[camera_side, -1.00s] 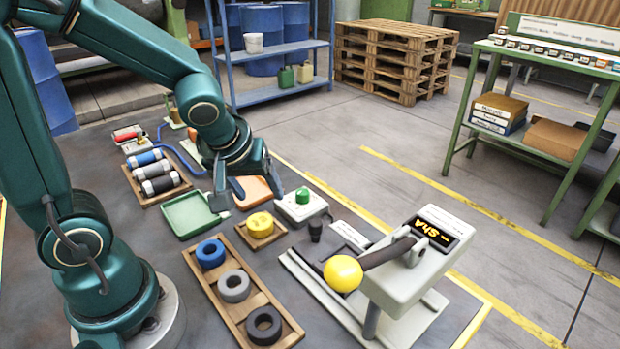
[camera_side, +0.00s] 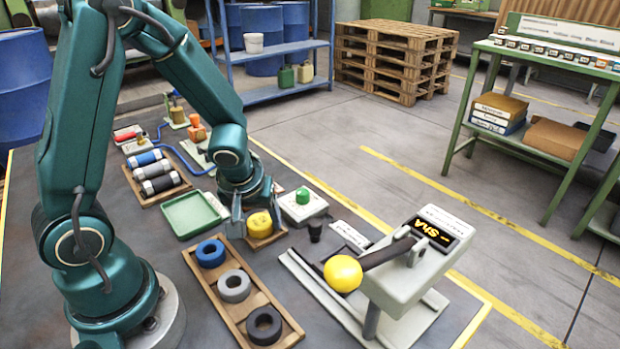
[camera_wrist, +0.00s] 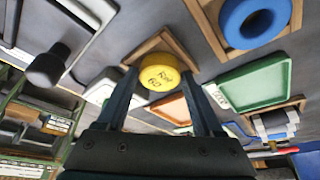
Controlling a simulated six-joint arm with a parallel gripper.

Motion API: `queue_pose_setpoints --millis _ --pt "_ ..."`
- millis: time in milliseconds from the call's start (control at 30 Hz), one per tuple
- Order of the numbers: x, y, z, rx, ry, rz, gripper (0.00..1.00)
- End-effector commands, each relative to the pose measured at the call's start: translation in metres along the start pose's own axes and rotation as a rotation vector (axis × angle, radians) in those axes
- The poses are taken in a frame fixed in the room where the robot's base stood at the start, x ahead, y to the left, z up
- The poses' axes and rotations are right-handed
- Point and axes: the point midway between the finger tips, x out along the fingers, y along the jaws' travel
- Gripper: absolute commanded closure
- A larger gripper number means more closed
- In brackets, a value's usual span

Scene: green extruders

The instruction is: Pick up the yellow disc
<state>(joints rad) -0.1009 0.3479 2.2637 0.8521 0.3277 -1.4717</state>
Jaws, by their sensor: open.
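The yellow disc (camera_side: 259,224) lies on a small square wooden tray (camera_side: 277,238) in the side view. In the wrist view the disc (camera_wrist: 160,72) shows dark lettering and sits on its tray (camera_wrist: 163,40), near the tips of my fingers. My gripper (camera_side: 256,222) points down over the tray, with one finger on each side of the disc in the side view. The fingers (camera_wrist: 160,75) are apart in the wrist view. I cannot tell whether either finger touches the disc.
A wooden rack with blue (camera_side: 210,253), grey (camera_side: 234,286) and black (camera_side: 264,325) rings lies in front. A green tray (camera_side: 190,214) is to the left. A green button box (camera_side: 303,207) and a yellow-knobbed lever press (camera_side: 343,273) stand to the right.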

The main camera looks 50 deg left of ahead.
Motion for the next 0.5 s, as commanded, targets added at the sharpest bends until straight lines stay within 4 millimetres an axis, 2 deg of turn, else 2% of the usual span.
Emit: queue_pose_setpoints --millis 233,267,400,500 --pt "0.0005 0.0001 -0.0001 0.000 0.000 0.001 0.31" --pt "0.0005 0.0001 -0.0001 0.000 0.000 0.001 0.39" --pt "0.0004 0.0001 -0.0001 0.000 0.000 0.001 0.93" --pt "0.0004 0.0001 -0.0001 0.000 0.001 0.001 0.95"
